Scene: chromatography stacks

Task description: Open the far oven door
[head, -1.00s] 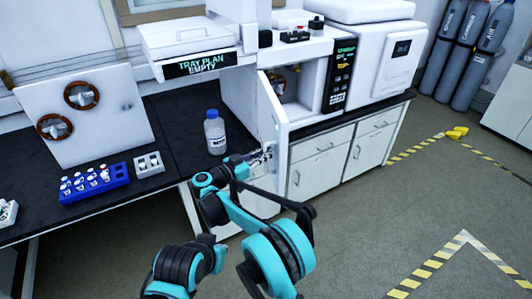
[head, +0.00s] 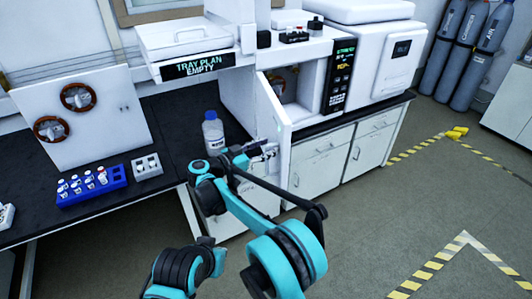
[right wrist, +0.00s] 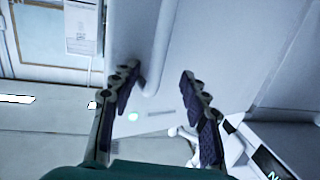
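The white oven door (head: 271,108) stands swung outward from the white oven housing in the head view. The opening beside it shows the oven's inside (head: 291,83). My right gripper (head: 268,150) is at the lower part of the door. In the right wrist view my right gripper (right wrist: 160,95) has its two dark fingers spread apart in front of a pale panel. A rounded upright bar (right wrist: 157,50) on that panel shows between the fingers, closer to the left one. I cannot tell whether either finger touches it.
A capped bottle (head: 212,133) stands on the black bench close to my right arm. A blue vial rack (head: 92,187) and a small white rack (head: 147,167) are farther left. White cabinets (head: 318,172) lie below the oven.

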